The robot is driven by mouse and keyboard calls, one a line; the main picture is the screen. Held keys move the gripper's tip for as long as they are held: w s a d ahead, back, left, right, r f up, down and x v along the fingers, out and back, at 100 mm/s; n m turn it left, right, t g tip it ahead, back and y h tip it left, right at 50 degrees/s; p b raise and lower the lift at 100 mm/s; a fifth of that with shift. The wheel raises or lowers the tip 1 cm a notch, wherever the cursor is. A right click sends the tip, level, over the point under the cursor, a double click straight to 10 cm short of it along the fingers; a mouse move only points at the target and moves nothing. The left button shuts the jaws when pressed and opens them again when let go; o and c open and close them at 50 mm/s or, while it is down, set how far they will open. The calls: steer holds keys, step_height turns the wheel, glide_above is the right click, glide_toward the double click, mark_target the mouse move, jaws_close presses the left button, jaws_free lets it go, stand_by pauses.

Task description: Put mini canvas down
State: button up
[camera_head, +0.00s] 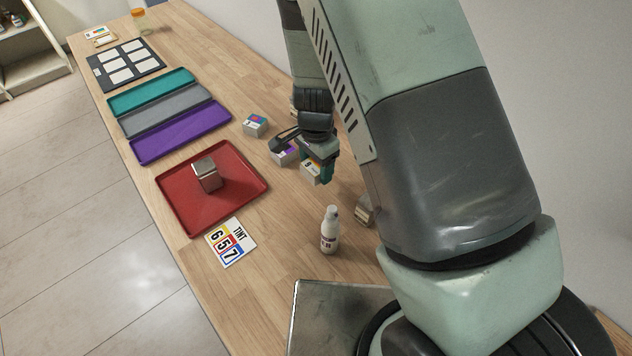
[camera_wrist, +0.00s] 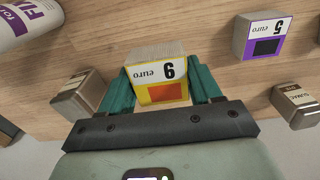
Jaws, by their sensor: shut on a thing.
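My gripper (camera_head: 316,171) is shut on a small pale block with a yellow-edged label, an orange patch, the word "euro" and a 6 or 9; I take it as the mini canvas (camera_head: 309,171). In the wrist view it sits between my two green fingers (camera_wrist: 162,92), with its labelled face (camera_wrist: 160,72) towards the camera. It is low over the wooden table; I cannot tell whether its underside touches the wood. A similar block with a purple label (camera_head: 285,156) stands close to its left; it also shows in the wrist view (camera_wrist: 262,38).
Another block (camera_head: 255,125) stands further left. A red tray (camera_head: 240,202) holds a metal tin (camera_head: 207,175). Purple (camera_head: 181,134), grey (camera_head: 168,108) and teal (camera_head: 150,92) trays lie beyond. A "TINT 657" card (camera_head: 231,242), white bottle (camera_head: 330,230) and tin (camera_head: 364,211) are nearer.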

mark_target(316, 189)
steer(key=shift+f, duration=3.05)
steer(key=shift+f, duration=0.1)
steer(key=o, duration=1)
steer(key=shift+o, duration=0.2)
